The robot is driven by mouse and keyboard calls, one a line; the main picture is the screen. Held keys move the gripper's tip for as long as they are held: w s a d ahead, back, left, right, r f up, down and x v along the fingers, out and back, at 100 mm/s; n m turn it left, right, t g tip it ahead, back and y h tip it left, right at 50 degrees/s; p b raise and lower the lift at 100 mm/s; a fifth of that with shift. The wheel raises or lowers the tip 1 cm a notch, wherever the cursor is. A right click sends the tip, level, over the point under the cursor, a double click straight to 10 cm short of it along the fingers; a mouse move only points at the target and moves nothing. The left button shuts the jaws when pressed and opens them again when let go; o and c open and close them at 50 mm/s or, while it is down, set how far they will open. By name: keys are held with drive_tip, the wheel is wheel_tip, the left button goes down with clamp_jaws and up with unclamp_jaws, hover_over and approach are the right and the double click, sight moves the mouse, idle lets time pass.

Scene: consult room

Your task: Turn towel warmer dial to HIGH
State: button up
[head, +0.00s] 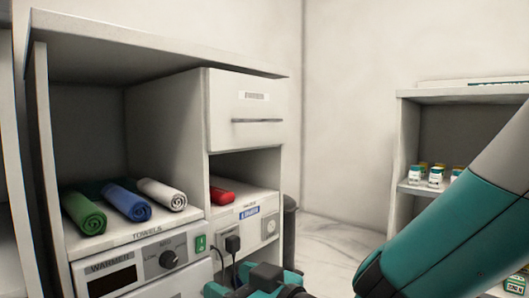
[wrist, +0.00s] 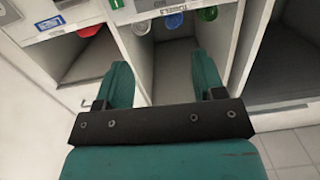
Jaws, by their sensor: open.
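The towel warmer (head: 122,275) is a white panel at the lower left of the head view, labelled WARMER, with a dark display. Its dial (head: 168,259) is a dark round knob with small markings around it, including LOW on its left. I cannot tell clearly where its pointer stands. A green switch (head: 201,243) sits right of the dial. My gripper (head: 265,283) is at the bottom of the head view, right of the dial and apart from it. In the wrist view my gripper (wrist: 165,78) has its fingers apart with nothing between them. I cannot make out the dial there.
Rolled green (head: 84,213), blue (head: 127,204) and white (head: 163,194) towels lie on the shelf above the warmer. Black plugs (head: 232,243) with cords stick out right of the switch. A shelf unit with small bottles (head: 435,176) stands at the right.

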drive_tip(key=s+d+r+g+h+p, duration=0.1)
drive_tip(key=d+r+p, duration=0.1)
drive_tip(key=r+p, duration=0.7)
drive_tip(key=s+d+r+g+h+p, duration=0.1)
drive_tip(key=d+r+g+p, duration=0.1)
drive_tip(key=r+p, duration=0.6)
drive_tip(key=shift+s+d+r+p, duration=0.25)
drive_tip(key=shift+r+p, duration=0.1)
drive_tip(key=shift+r, duration=0.15)
drive_tip(key=s+d+r+m+g+h+p, duration=0.2)
drive_tip(key=s+d+r+g+h+p, duration=0.15)
drive_tip(key=s+d, duration=0.4)
drive_tip(key=s+d+r+m+g+h+p, duration=0.1)
drive_tip(key=s+d+r+g+h+p, duration=0.2)
drive_tip(key=s+d, duration=0.45)
wheel_tip(320, 180, up, 36)
drive_tip(key=w+d+p, duration=0.1)
drive_tip(key=p, duration=3.6)
drive_tip(key=shift+d+g+h, duration=0.2)
drive_tip(key=shift+g+h, duration=0.15)
drive_tip(key=shift+g, duration=0.1)
